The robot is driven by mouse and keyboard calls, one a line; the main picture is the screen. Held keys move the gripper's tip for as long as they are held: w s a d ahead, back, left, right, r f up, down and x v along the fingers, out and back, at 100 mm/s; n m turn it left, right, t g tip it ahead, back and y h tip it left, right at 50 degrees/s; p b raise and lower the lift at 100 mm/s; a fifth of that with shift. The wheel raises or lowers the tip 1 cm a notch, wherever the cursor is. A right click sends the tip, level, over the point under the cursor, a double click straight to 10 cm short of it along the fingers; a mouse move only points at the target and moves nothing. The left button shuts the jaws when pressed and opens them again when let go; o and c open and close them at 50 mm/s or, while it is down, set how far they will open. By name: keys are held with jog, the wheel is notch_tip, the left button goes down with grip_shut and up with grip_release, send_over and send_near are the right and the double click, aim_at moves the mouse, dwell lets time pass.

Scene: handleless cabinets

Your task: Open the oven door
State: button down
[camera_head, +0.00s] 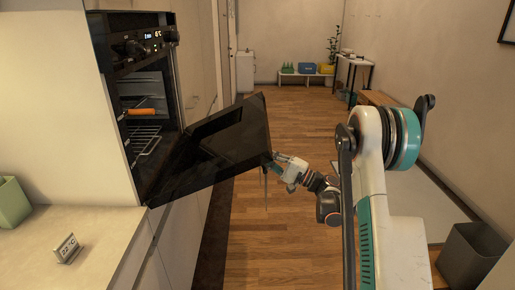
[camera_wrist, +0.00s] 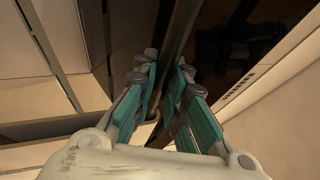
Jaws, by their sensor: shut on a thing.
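The oven (camera_head: 160,110) is built into the tall cabinet at the left in the head view. Its black door (camera_head: 215,150) is hinged at the bottom and stands tilted well outward, so the cavity with its wire rack (camera_head: 143,140) shows. My gripper (camera_head: 278,165) is at the door's outer edge. In the wrist view my gripper (camera_wrist: 165,95) has its teal fingers on either side of a dark bar (camera_wrist: 178,40), which looks like the door handle, and is shut on it. The fingers hide part of the bar.
A counter (camera_head: 95,240) with a small digital clock (camera_head: 67,248) and a green container (camera_head: 12,202) is at the lower left. Wooden floor (camera_head: 285,125) lies open beyond the door. A grey bin (camera_head: 470,255) stands at the lower right.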

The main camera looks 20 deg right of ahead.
jog(key=shift+s+d+f, duration=0.1)
jog(key=shift+d+f, duration=0.1)
jog(key=shift+f, duration=0.65)
jog(key=shift+s+d+f, duration=0.1)
jog(key=shift+d+f, duration=0.05)
jog(key=shift+f, duration=0.65)
jog(key=c, duration=1.6)
grip_release()
jog(key=shift+w, duration=0.1)
jog(key=v, duration=1.2)
